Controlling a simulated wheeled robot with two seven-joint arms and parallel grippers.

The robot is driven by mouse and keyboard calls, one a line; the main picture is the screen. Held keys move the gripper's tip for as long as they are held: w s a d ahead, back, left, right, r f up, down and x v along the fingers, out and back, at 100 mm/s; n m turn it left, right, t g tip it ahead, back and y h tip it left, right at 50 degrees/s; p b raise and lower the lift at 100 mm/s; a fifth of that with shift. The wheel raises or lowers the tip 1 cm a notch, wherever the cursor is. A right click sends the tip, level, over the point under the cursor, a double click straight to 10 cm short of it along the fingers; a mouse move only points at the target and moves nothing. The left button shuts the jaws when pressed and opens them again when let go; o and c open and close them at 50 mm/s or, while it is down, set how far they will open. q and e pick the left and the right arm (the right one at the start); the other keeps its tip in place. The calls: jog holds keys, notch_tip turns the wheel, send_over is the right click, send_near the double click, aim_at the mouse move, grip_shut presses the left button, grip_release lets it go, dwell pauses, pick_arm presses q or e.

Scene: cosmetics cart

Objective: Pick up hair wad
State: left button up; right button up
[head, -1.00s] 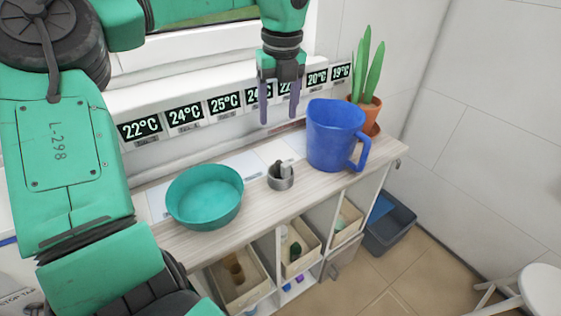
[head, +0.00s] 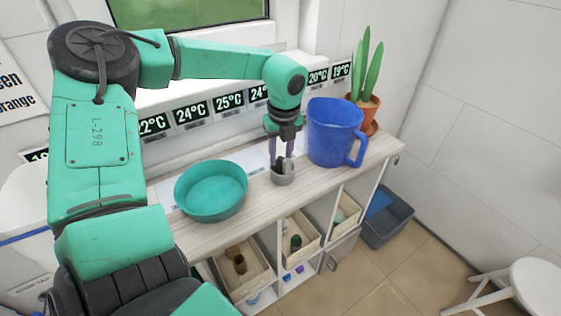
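A small grey metal cup (head: 283,179) stands on the wooden cart top between the teal basin and the blue jug. A small dark bit shows at its mouth; I cannot tell whether it is the hair wad, and nothing else in view clearly looks like one. My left gripper (head: 281,160) points straight down over the cup, its fingertips at the cup's mouth and partly hidden by it. A narrow gap shows between the fingers; whether they grip anything is unclear. My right gripper is not in view.
A teal basin (head: 211,191) stands left of the cup. A blue jug (head: 335,133) stands close on the right, with a potted plant (head: 367,98) behind it. Bins with small items sit in the shelves below. A grey bin (head: 386,219) and white stool (head: 531,285) stand on the floor.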

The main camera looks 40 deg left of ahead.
pick_arm(q)
grip_shut()
jog(key=shift+r, duration=0.1)
